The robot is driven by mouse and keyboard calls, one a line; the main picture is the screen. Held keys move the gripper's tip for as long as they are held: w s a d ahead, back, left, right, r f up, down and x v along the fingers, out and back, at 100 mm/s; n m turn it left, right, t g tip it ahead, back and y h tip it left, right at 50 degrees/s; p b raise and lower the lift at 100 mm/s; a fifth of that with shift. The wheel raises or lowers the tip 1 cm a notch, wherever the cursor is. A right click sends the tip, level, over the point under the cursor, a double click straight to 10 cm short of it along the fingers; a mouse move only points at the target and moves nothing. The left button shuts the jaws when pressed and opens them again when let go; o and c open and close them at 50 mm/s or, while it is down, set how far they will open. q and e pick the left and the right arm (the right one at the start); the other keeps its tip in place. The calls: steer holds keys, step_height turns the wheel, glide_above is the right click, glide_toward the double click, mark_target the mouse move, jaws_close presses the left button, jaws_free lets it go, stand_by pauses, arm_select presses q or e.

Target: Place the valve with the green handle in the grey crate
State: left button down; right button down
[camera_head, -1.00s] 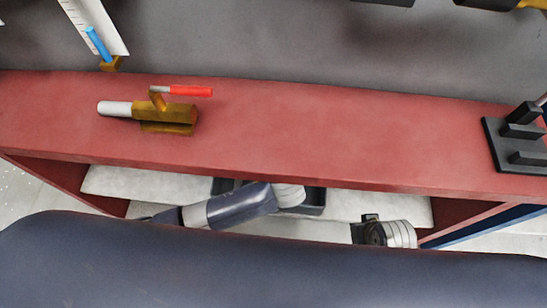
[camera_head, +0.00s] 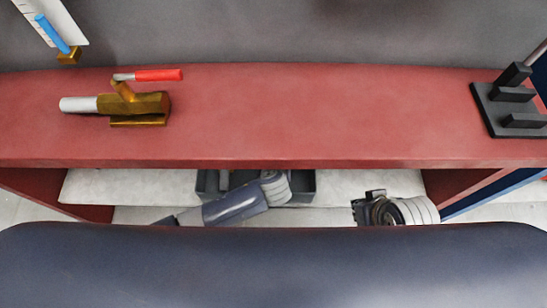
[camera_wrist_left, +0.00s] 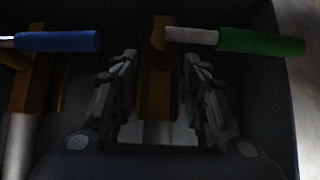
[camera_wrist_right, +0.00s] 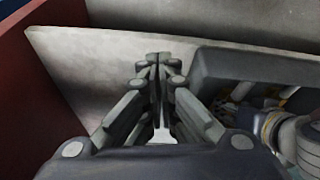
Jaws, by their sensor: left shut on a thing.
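The valve with the green handle (camera_wrist_left: 260,42) shows in the left wrist view, its brass body (camera_wrist_left: 157,85) between the two fingers of my left gripper (camera_wrist_left: 160,68), which is shut on it. Dark walls of the grey crate surround it. In the head view the grey crate (camera_head: 305,187) stands on the pale lower shelf, and my left arm reaches into it, hiding the fingers and valve. My right gripper (camera_wrist_right: 157,62) is shut and empty, outside the crate; the crate (camera_wrist_right: 255,70) is at the right in the right wrist view.
A valve with a blue handle (camera_wrist_left: 58,41) is in the crate, left of the green one. A red-handled valve (camera_head: 138,103) lies on the red upper surface (camera_head: 300,120), above the pale shelf (camera_head: 130,187). A black stand (camera_head: 510,105) is at the right. The middle of the red surface is clear.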

arm_select(q)
steer(key=shift+f, duration=0.75)
steer(key=shift+r, duration=0.1)
arm_select(e)
steer(key=shift+w+a+f, duration=0.15)
steer(key=shift+w+f, duration=0.05)
steer(key=shift+w, duration=0.35)
arm_select(q)
steer(key=c, duration=0.9)
jaws_free()
steer(key=shift+f, duration=0.2)
steer(key=shift+c, duration=0.2)
steer(key=shift+r, duration=0.1)
steer(key=p+v, duration=0.3)
steer(key=v, duration=0.3)
steer(key=shift+r, duration=0.3)
steer(key=p+v, duration=0.1)
steer(key=v, duration=0.4)
steer(key=shift+s+r+p, duration=0.1)
steer(key=shift+s+p, duration=0.25)
arm_select(e)
step_height(320, 180, down, 7)
steer(key=g, duration=0.1)
steer(key=shift+s+f, duration=0.1)
